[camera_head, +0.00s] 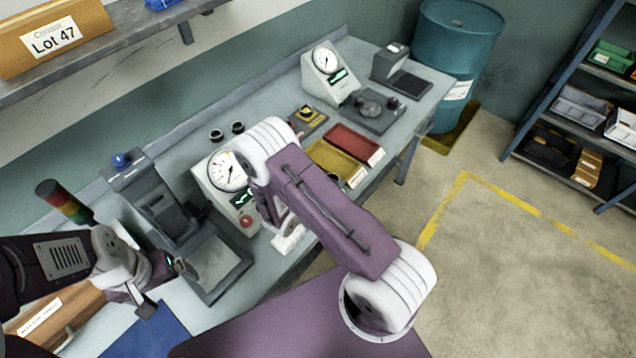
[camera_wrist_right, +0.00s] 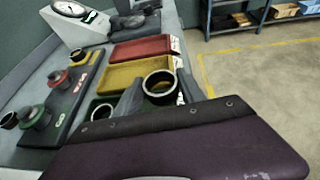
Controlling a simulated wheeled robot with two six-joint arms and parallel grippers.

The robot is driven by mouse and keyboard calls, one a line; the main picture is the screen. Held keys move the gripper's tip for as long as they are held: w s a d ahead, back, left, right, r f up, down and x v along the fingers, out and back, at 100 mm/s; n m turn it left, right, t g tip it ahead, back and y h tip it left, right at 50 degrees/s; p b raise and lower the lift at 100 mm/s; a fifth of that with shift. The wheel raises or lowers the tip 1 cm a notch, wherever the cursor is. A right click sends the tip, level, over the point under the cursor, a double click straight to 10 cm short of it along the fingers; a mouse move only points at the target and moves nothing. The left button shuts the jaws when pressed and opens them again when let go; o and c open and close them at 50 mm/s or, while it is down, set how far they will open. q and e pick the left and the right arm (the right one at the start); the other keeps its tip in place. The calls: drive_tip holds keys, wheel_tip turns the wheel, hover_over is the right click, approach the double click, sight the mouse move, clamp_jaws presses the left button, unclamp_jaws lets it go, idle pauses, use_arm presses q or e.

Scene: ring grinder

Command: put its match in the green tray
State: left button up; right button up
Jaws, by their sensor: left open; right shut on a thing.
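My right gripper (camera_wrist_right: 158,88) is shut on a dark metal ring (camera_wrist_right: 159,76), held between its fingertips in the right wrist view. Below and left of it, another dark ring (camera_wrist_right: 102,111) shows at the green tray (camera_wrist_right: 92,104), which is mostly hidden by my gripper; I cannot tell whether that ring lies fully inside. The held ring appears above the near edge of the yellow tray. In the head view my right arm hides the green tray and the held ring. My left gripper (camera_head: 152,285) is open and empty at the lower left, near a grey machine.
The yellow tray (camera_wrist_right: 122,77) and red tray (camera_wrist_right: 140,47) lie beyond. At left in the wrist view is a dark board (camera_wrist_right: 62,98) with several round parts. A dial gauge (camera_head: 226,172) stands left of my right arm. A grey machine (camera_head: 160,200) stands further left.

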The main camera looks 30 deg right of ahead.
drive_tip(key=w, duration=0.1)
drive_tip(key=w+a+f, duration=0.1)
drive_tip(key=w+f, duration=0.1)
drive_tip(key=shift+w+a, duration=0.15)
drive_tip(key=shift+a, duration=0.1)
drive_tip(key=shift+w+a+f, duration=0.15)
drive_tip(key=shift+a+f, duration=0.05)
drive_tip(key=shift+a, duration=0.1)
drive_tip(key=shift+f, duration=0.2)
wheel_tip(320, 180, down, 4)
drive_tip(key=shift+d+r+p, duration=0.1)
drive_tip(key=shift+r+p, duration=0.1)
drive_tip(key=shift+p, duration=0.35)
drive_tip(key=shift+f+b, duration=0.25)
drive_tip(key=shift+b, duration=0.05)
drive_tip(key=o, duration=1.2)
drive_tip(key=shift+r, duration=0.1)
